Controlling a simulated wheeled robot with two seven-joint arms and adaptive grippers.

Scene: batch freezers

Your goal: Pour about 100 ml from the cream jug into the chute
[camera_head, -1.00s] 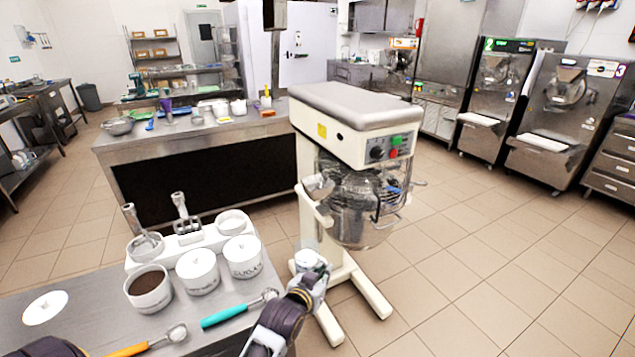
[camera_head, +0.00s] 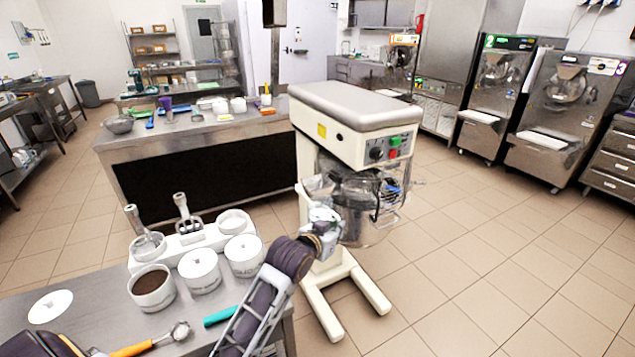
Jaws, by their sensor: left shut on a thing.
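My left gripper (camera_head: 324,222) is at the left front of the mixer bowl. It is shut on a small pale vessel, which I take to be the cream jug (camera_head: 322,212); fingers and arm hide much of it. The jug looks close below the grey chute (camera_head: 316,186) on the left of the bowl guard. I cannot tell whether they touch, how far the jug is tilted, or whether cream is flowing. The planetary mixer (camera_head: 350,125) stands on the floor, its bowl (camera_head: 368,228) under the cream-coloured head. My right gripper is not in view.
The near steel counter (camera_head: 90,322) holds white lidded tubs (camera_head: 200,272), an open tub of brown powder (camera_head: 152,288), a teal-handled tool (camera_head: 220,316) and an orange-handled scoop (camera_head: 150,346). A long counter (camera_head: 200,136) stands behind. Floor right of the mixer is clear.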

